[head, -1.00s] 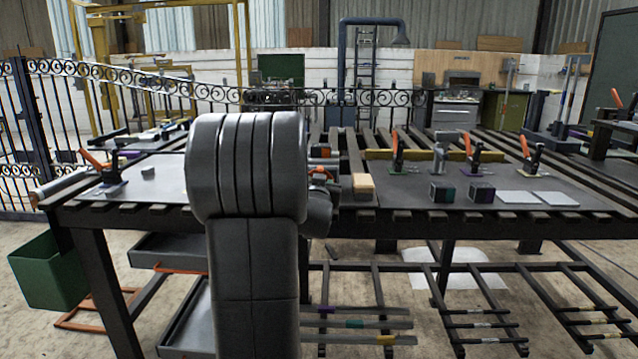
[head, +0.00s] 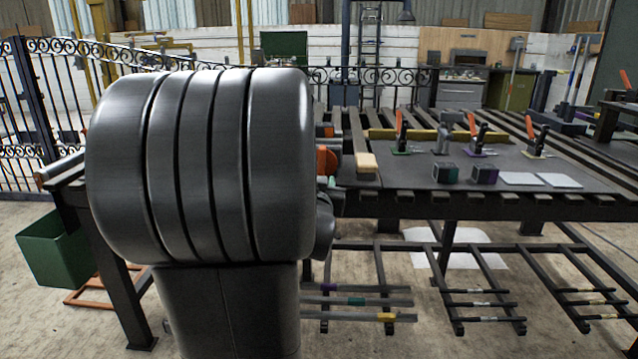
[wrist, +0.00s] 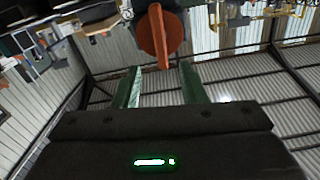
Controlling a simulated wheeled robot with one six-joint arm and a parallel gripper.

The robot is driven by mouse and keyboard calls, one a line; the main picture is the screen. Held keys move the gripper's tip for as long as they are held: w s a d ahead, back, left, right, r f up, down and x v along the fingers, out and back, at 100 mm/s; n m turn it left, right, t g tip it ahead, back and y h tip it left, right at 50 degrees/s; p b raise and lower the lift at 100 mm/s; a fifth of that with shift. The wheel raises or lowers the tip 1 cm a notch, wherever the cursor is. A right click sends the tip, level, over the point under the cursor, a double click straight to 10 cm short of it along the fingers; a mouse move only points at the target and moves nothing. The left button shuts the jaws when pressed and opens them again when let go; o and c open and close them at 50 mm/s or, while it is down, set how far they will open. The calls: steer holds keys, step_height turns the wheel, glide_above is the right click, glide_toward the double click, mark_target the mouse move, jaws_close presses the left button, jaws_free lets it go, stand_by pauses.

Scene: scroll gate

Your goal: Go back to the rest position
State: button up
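My gripper (wrist: 162,72) shows in the wrist view with two green fingers standing apart. Nothing is seen pressed between them. A round orange part with a narrow flat end (wrist: 160,38) shows just past the fingertips; I cannot tell what it belongs to or how far off it is. In the head view my dark arm fills the left middle, and my gripper is mostly hidden behind it. A bit of orange (head: 326,160) shows at the arm's right edge.
The slatted workbench (head: 405,197) stands ahead, with orange-handled clamps (head: 401,132), two dark cubes (head: 446,173), pale plates (head: 519,179) and a yellowish block (head: 367,162). A green bin (head: 55,250) hangs at left. A scrolled iron fence (head: 35,120) stands behind it.

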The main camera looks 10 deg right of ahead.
mark_target(322, 165)
steer(key=shift+s, duration=0.2)
steer(key=x, duration=1.4)
steer(key=shift+a+b, duration=0.1)
steer(key=shift+b, duration=0.25)
steer(key=shift+s, duration=0.15)
